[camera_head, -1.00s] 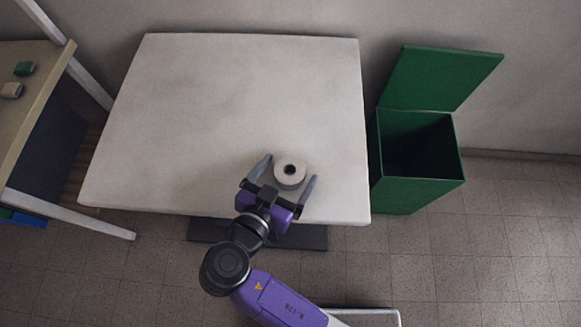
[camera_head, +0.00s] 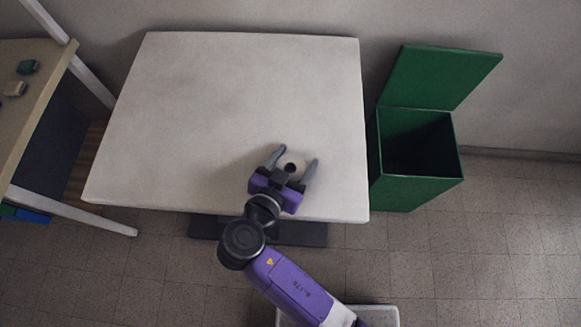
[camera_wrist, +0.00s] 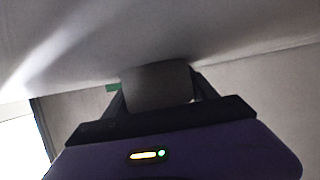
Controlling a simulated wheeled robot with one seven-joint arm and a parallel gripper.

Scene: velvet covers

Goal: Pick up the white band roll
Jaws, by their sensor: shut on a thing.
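The white band roll (camera_head: 291,160) is near the front edge of the white table (camera_head: 235,95), with its dark centre hole showing in the head view. My gripper (camera_head: 293,161) has one finger on each side of it and is shut on it. In the wrist view the roll (camera_wrist: 156,84) shows as a grey, shaded block between the fingers. The gripper body hides part of the roll in the head view. I cannot tell whether the roll still touches the table.
A green bin (camera_head: 418,160) with its lid raised stands right of the table. A shelf (camera_head: 30,85) at the left holds a green block (camera_head: 27,67) and a beige block (camera_head: 15,89). The rest of the white tabletop is clear.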

